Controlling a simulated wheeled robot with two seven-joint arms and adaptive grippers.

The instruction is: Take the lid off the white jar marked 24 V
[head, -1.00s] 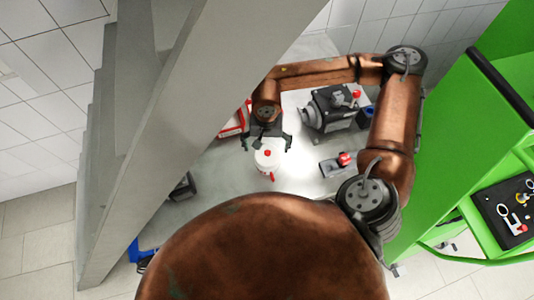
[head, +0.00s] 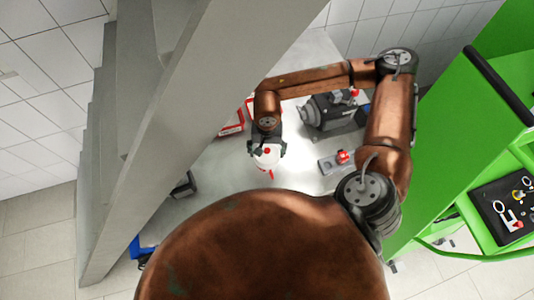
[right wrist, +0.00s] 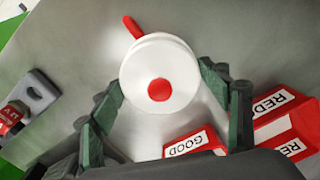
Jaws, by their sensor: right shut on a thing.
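The white jar (head: 268,160) stands upright on the grey bench, with a red mark low on its side in the head view. No 24 V marking is readable. My right gripper (head: 266,152) is above the jar, one finger on each side of the lid. It also shows in the right wrist view (right wrist: 162,80), its green fingers shut on the lid's sides. The lid appears seated on the jar. My left gripper is out of view.
Red-and-white boxes (right wrist: 285,125) labelled RED and a box labelled GOOD (right wrist: 190,146) lie close to the jar. A dark motor-like unit (head: 330,115) and a grey switch with a red button (head: 338,161) stand to the right. A green cart (head: 440,130) is further right.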

